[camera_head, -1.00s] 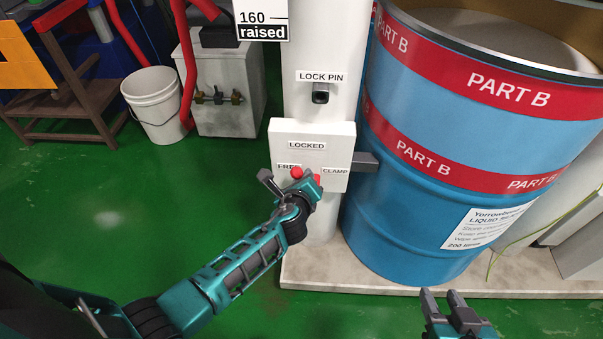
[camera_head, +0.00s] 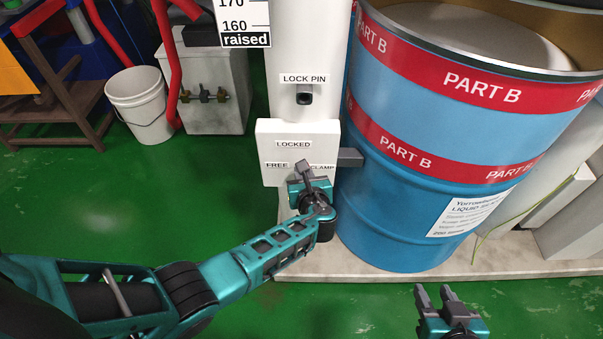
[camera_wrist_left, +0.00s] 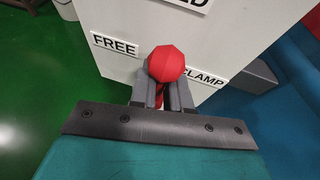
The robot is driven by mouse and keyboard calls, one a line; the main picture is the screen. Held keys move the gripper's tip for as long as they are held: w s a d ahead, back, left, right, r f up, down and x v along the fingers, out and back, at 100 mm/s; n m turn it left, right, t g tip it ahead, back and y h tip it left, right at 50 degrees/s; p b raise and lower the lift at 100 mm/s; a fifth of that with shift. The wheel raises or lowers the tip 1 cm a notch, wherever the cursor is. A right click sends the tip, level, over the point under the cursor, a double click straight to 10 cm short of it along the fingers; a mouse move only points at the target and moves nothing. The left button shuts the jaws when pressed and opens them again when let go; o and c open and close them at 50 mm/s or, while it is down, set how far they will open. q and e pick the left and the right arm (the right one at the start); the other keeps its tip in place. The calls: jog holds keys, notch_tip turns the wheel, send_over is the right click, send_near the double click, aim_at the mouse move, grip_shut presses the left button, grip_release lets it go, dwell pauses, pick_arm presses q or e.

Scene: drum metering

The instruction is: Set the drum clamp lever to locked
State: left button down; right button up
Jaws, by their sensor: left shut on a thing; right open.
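The clamp box (camera_head: 268,151) is a white housing on the column with labels LOCKED at the top, FREE at left and CLAMP at right. The lever's red ball knob (camera_wrist_left: 166,63) shows in the left wrist view, between FREE and CLAMP and below LOCKED. My left gripper (camera_wrist_left: 163,95) is shut on the lever just under this knob. In the head view my left gripper (camera_head: 308,170) covers the knob and the box's lower part. My right gripper (camera_head: 436,290) is open and empty, in front of the drum. The blue drum (camera_head: 400,215) stands right of the box.
A grey bar (camera_head: 350,157) sticks out from the box toward the drum. The lock pin (camera_head: 304,96) is on the column above. The drum stands on a pale base slab (camera_head: 400,274). A white bucket (camera_head: 139,100) is at the back left; the green floor between is clear.

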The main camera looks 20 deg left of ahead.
pick_arm(q)
jog(key=shift+w+r, duration=0.25)
jog(key=shift+r, duration=0.05)
jog(key=c, duration=1.2)
grip_release()
jog(key=shift+c, duration=0.2)
jog(key=shift+o, duration=0.4)
jog(key=shift+f, duration=0.1)
jog(key=shift+s+f, duration=0.1)
jog(key=shift+s, duration=0.1)
pick_arm(e)
jog(key=shift+d+r, duration=0.1)
